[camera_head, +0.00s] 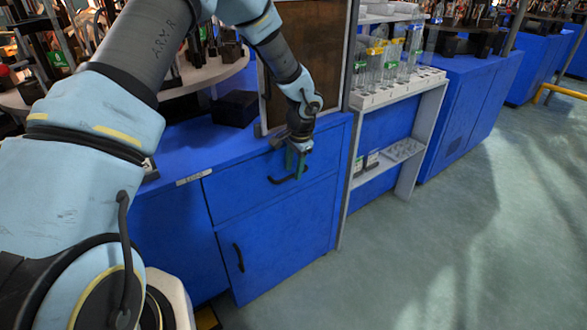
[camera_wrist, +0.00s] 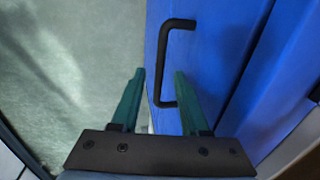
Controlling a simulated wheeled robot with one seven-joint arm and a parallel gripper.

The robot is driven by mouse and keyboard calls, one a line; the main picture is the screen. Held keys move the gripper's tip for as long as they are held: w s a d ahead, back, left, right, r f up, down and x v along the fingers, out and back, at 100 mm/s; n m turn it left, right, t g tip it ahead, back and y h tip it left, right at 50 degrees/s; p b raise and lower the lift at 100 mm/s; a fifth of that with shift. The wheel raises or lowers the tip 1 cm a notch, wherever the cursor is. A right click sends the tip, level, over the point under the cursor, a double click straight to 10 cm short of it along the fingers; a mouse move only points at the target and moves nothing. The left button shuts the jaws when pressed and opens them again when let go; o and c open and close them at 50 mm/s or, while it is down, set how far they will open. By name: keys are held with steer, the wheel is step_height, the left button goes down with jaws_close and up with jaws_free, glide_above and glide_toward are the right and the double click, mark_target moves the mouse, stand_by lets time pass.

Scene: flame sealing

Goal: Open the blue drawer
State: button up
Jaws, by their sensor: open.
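The blue drawer (camera_head: 235,196) is in the upper part of the blue cabinet and looks shut in the head view. Its black handle (camera_head: 288,179) is a bar on the front. In the wrist view the handle (camera_wrist: 162,62) stands out from the blue drawer front (camera_wrist: 215,50). My gripper (camera_head: 294,164) is at the drawer front, close to the handle. In the wrist view my gripper (camera_wrist: 157,72) is open, with its green fingers apart and one end of the handle showing between them. I cannot tell whether a finger touches it.
A blue cabinet door (camera_head: 270,240) with its own black handle (camera_head: 239,257) is below the drawer. A white rack (camera_head: 400,95) with clear bottles stands to the right. A round table (camera_head: 190,75) with items is at the back left. The floor (camera_head: 440,240) in front is clear.

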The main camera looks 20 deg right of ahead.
steer(key=shift+w+f, duration=0.1)
steer(key=shift+f, duration=0.3)
steer(key=shift+c, duration=0.2)
jaws_close()
stand_by(1.0)
